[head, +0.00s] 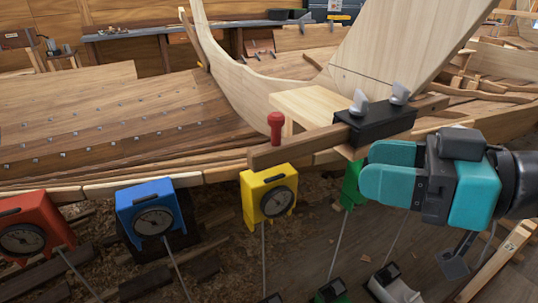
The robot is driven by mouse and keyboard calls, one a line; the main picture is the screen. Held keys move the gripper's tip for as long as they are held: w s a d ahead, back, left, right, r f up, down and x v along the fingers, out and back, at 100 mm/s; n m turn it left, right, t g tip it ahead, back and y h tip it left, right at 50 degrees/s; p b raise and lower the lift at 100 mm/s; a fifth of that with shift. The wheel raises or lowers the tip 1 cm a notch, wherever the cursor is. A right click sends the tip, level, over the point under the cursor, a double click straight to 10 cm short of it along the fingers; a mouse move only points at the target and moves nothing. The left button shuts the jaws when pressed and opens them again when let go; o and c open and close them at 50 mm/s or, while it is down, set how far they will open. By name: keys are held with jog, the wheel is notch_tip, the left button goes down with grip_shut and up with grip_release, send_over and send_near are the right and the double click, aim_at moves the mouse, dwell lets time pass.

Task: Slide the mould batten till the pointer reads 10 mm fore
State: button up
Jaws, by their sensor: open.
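The mould batten (312,143), a brown wooden bar, runs through a black clamp block (385,122) with two grey wing nuts. Its left end lies just above a yellow gauge (268,195). A red knob (277,124) stands upright at the batten's left part. The yellow gauge has a round dial, too small to read; I cannot tell which pointer belongs to the batten. My gripper (366,168), with teal fingers, is open and empty at the right, in front of and below the clamp block. It appears apart from the batten and knob. It partly hides a green gauge (350,186).
A blue gauge (152,212) and a red gauge (33,228) stand at the left on thin rods. The planked hull (120,120) fills the left side. A pale curved timber (235,75) and pale block (310,103) stand behind the batten. Shavings cover the floor below.

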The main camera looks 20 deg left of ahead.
aim_at(284, 123)
jog(key=w+a+p, duration=0.2)
jog(key=a+p, duration=0.1)
jog(key=a, duration=0.2)
jog(key=w+a+t+y+p, duration=0.1)
jog(key=w+a+p, duration=0.1)
jog(key=a+p, duration=0.2)
jog(key=w+a+t+p, duration=0.1)
jog(key=w+a+p, duration=0.1)
jog(key=a, duration=0.5)
jog(key=shift+w+r+y+p, duration=0.15)
jog(key=shift+y+p, duration=0.25)
jog(key=shift+p, duration=0.45)
jog(key=shift+w+a+f, duration=0.2)
jog(key=shift+a, duration=0.25)
grip_shut()
